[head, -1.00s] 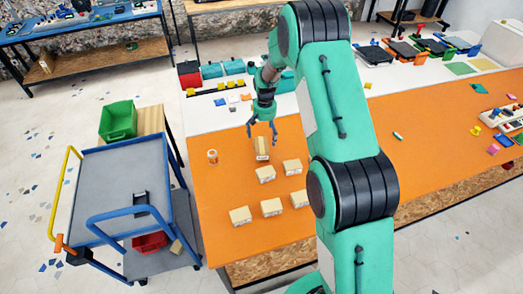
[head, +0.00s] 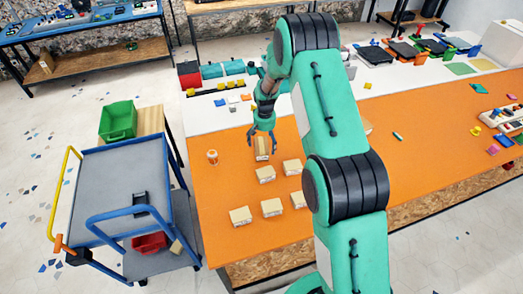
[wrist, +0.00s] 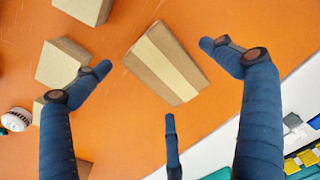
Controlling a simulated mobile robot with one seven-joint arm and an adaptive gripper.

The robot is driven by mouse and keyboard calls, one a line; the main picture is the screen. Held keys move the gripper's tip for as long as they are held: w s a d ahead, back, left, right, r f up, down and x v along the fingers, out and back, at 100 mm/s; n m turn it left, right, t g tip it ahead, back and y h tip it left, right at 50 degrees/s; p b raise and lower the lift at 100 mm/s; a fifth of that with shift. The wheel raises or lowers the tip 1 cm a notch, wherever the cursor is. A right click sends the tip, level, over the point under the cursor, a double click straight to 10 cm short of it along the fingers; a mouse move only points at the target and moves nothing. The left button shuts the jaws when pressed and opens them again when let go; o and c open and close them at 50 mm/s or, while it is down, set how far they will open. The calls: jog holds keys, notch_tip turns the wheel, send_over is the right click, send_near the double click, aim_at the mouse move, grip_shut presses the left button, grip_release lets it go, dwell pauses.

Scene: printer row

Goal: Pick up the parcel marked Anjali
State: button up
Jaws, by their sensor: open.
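Several small cardboard parcels sit on the orange table top. My gripper (head: 262,143) is open, with its fingers around and just above the farthest parcel (head: 262,155). In the wrist view this parcel (wrist: 167,62) lies between the open fingers (wrist: 158,75), with a pale tape strip along its top. Other parcels are the one just in front (head: 265,175), one to its right (head: 292,167), and a near row (head: 240,216), (head: 271,207), (head: 299,199). The labels are too small to read, so I cannot tell which is marked Anjali.
A small white-lidded jar (head: 212,157) stands left of the parcels. A blue-railed trolley (head: 115,185) and a green bin (head: 118,120) stand left of the table. Small coloured blocks lie on the white strip behind. The orange surface (head: 430,140) right of my arm is mostly clear.

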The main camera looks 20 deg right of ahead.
jog(key=shift+f, duration=2.1)
jog(key=c, duration=1.4)
jog(key=shift+c, duration=0.2)
jog(key=shift+r, duration=5)
